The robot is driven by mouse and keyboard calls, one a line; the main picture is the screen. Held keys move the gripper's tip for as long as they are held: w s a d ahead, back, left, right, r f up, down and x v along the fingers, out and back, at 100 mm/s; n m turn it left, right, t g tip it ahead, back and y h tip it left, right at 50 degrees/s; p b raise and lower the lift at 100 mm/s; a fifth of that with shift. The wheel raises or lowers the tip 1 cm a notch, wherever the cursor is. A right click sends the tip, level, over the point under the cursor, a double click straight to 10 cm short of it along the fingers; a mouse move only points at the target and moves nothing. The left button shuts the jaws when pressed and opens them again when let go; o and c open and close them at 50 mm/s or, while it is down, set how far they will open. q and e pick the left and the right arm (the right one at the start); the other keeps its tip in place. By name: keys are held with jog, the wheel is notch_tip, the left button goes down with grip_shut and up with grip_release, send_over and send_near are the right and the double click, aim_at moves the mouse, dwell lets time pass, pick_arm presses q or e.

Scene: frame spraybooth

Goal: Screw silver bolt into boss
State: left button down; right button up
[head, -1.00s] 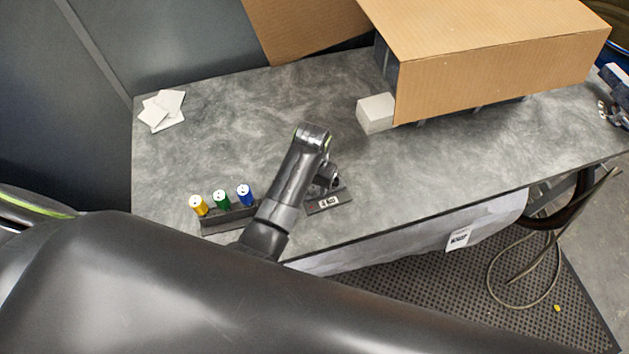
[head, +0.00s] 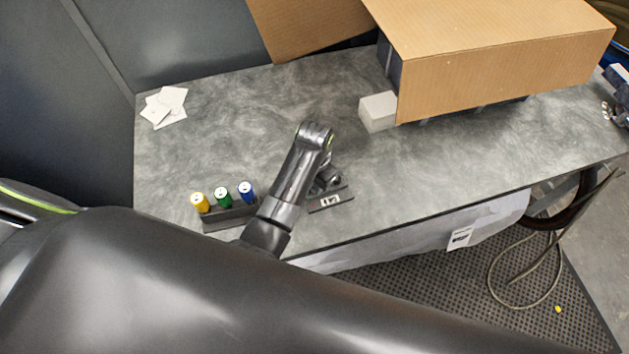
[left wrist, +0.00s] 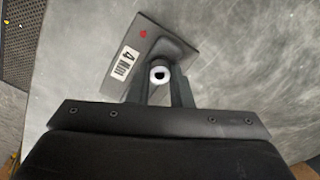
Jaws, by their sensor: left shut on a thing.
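The silver bolt (left wrist: 159,73) shows in the left wrist view as a pale round head with a dark socket, end-on between my fingertips. My left gripper (left wrist: 160,84) is shut on it. The bolt is over the raised boss of a dark plate (left wrist: 150,40). The boss is mostly hidden behind the bolt and fingers, so I cannot tell how deep the bolt sits. In the head view my left gripper (head: 326,182) points down at the plate (head: 341,197), and the bolt is hidden. My right gripper is not in view.
A dark rack (head: 230,217) holds a yellow bolt (head: 200,203), a green bolt (head: 223,198) and a blue bolt (head: 246,192), left of my arm. A cardboard box (head: 500,65) and grey block (head: 378,111) stand behind right. White cards (head: 165,107) lie back left. The table's middle is clear.

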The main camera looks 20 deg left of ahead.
pick_arm(q)
jog(key=shift+m, duration=0.5)
jog(key=m, duration=0.4)
jog(key=shift+m, duration=0.3)
jog(key=m, duration=0.4)
jog(key=shift+m, duration=0.3)
jog(key=shift+m, duration=0.4)
jog(key=m, duration=0.3)
jog(key=shift+m, duration=0.4)
